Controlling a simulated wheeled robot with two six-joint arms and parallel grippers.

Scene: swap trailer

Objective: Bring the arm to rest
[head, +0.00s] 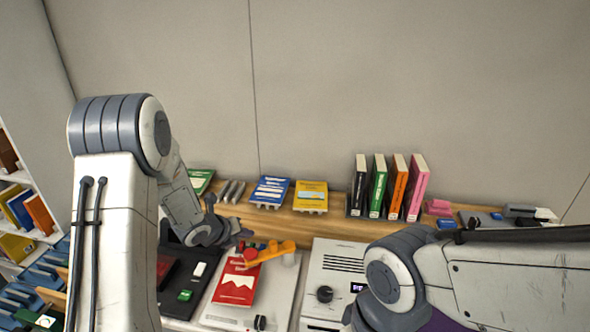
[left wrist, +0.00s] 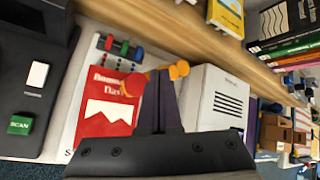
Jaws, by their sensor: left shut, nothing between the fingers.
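My left arm comes in from the left, and its gripper (head: 243,233) hangs over the white unit that bears a red booklet. In the left wrist view the two dark fingers (left wrist: 160,88) are together with nothing between them. The red booklet (head: 236,286) lies below the gripper; it also shows in the left wrist view (left wrist: 104,116). An orange piece with rounded ends (head: 272,252) lies near the booklet's top edge and appears partly behind the fingers in the wrist view. My right arm reaches in from the right, but its gripper is out of sight.
A black device with a green SCAN button (left wrist: 20,124) is left of the booklet. A white box with a dial (head: 318,288) is right. A wooden shelf (head: 333,226) behind bears upright books (head: 398,187) and blue and yellow packs. A bookcase (head: 24,187) stands far left.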

